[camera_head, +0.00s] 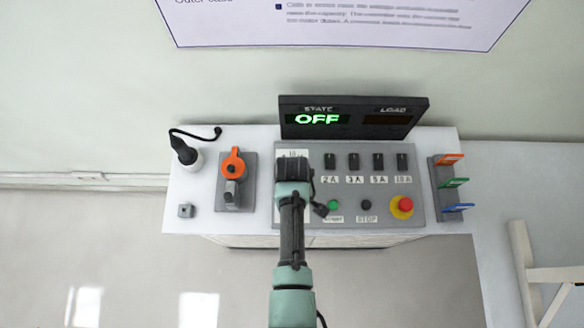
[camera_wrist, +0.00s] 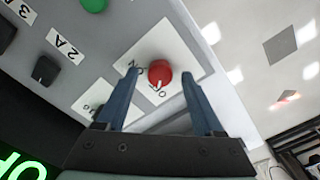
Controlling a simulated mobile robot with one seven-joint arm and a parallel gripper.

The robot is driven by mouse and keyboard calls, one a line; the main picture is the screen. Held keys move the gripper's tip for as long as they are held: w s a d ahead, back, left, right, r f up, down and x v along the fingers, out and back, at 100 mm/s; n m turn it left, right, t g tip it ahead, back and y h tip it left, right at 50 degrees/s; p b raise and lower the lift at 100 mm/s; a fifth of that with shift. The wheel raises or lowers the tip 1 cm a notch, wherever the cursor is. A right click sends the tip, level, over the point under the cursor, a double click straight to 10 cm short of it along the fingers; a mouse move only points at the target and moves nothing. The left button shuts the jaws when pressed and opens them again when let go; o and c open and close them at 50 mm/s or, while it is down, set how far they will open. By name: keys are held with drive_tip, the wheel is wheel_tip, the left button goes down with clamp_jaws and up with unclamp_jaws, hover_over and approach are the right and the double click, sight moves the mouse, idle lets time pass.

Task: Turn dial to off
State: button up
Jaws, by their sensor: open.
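The dial is a round red knob (camera_wrist: 160,73) on a white label plate, seen in the wrist view. A pale mark on its edge is on the side toward a partly legible "OF…" label. My gripper (camera_wrist: 159,76) is open, with one blue finger on each side of the dial; I cannot tell whether they touch it. In the head view my gripper (camera_head: 293,172) is over the left part of the grey control panel (camera_head: 375,185) and hides the dial. The state display (camera_head: 318,119) reads OFF in green.
Right of my gripper are several black switches (camera_head: 354,161), a green button (camera_head: 334,205), a black stop button (camera_head: 366,206) and a red emergency button (camera_head: 402,205). An orange rotary handle (camera_head: 233,166) stands left. Coloured tags (camera_head: 451,183) stand right.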

wheel_tip(320, 180, up, 13)
drive_tip(key=b, duration=0.1)
drive_tip(key=shift+f, duration=0.15)
idle(0.7)
drive_tip(key=w+r+m+t+b, duration=0.25)
drive_tip(key=w+r+t, duration=0.45)
drive_tip(key=w+r, duration=0.4)
drive_tip(key=w+r+m+t+b, duration=0.1)
drive_tip(key=w+r+t, duration=0.25)
drive_tip(key=r, duration=0.55)
drive_tip(key=w+r+m+t+b, duration=0.1)
drive_tip(key=w+r+t, duration=0.2)
drive_tip(key=w+r, duration=0.35)
drive_tip(key=s+r+m+t+b, duration=0.1)
drive_tip(key=s+r+t, duration=0.25)
drive_tip(key=r, duration=0.65)
drive_tip(key=s+r+m+t+b, duration=0.15)
drive_tip(key=r+t, duration=0.25)
drive_tip(key=r, duration=0.6)
drive_tip(key=s+r+m+t+b, duration=0.1)
drive_tip(key=s+r+t, duration=0.5)
drive_tip(key=s+r, duration=0.6)
drive_tip(key=shift+s+r+m, duration=0.15)
drive_tip(key=shift+r+m, duration=0.35)
drive_tip(key=shift+r, duration=0.3)
